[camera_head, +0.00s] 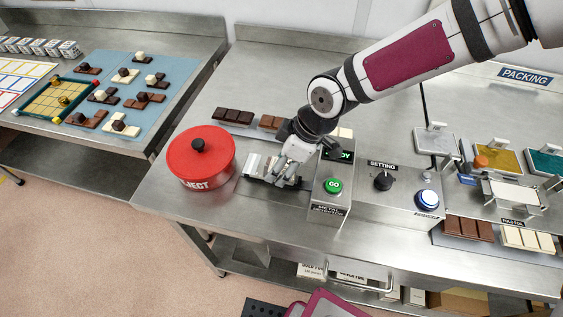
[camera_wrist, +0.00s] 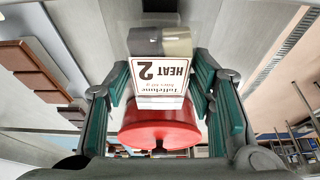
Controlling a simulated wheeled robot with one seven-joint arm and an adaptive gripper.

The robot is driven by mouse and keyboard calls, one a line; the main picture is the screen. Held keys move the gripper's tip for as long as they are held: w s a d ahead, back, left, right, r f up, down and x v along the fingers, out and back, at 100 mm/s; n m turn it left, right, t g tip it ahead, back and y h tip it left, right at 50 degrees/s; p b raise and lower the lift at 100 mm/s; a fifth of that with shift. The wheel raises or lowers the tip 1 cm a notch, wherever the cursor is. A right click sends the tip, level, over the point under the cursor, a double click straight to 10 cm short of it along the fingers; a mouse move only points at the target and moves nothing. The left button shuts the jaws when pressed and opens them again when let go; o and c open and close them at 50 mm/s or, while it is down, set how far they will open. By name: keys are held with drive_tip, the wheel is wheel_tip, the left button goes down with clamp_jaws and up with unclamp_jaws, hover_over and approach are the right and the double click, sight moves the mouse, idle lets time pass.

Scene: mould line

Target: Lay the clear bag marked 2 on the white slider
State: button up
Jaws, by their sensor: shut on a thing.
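In the head view the bag is mostly hidden by the gripper. A white plate (camera_head: 435,139) stands at the right beside yellow and teal ones; I cannot tell which pale piece is the slider.
The red bin (camera_head: 200,158) stands close left of my gripper. The box with the green GO button (camera_head: 333,187) is close on the right. Chocolate bars (camera_head: 233,116) lie behind. A white platform (camera_head: 514,193) stands at the far right. Bare bench shows in front of the bin.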

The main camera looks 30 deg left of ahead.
drive_tip(key=shift+f, duration=0.1)
idle(0.3)
drive_tip(key=o, duration=1.4)
drive_tip(key=shift+c, duration=0.2)
drive_tip(key=v, duration=1.2)
drive_tip(key=w+d+m+h, duration=0.1)
drive_tip(key=d, duration=0.2)
drive_tip(key=d+m+t+h, duration=0.1)
drive_tip(key=d, duration=0.2)
drive_tip(key=w+d+r+m+t, duration=0.1)
drive_tip(key=d+m, duration=0.1)
drive_tip(key=d, duration=0.2)
drive_tip(key=shift+w+h, duration=0.35)
drive_tip(key=shift+h, duration=0.05)
drive_tip(key=d+r+m+t+h, duration=0.2)
drive_tip(key=d+r+m, duration=0.4)
drive_tip(key=d, duration=0.7)
drive_tip(key=s+d+r+m+t, duration=0.2)
drive_tip(key=s+d+r+m, duration=0.6)
drive_tip(key=d, duration=0.5)
drive_tip(key=s+m, duration=0.2)
drive_tip(key=m, duration=0.1)
drive_tip(key=shift+s+d+r+m+t+y, duration=0.15)
drive_tip(key=shift+s+r+m+t+y, duration=0.15)
drive_tip(key=shift+s+r+t, duration=0.1)
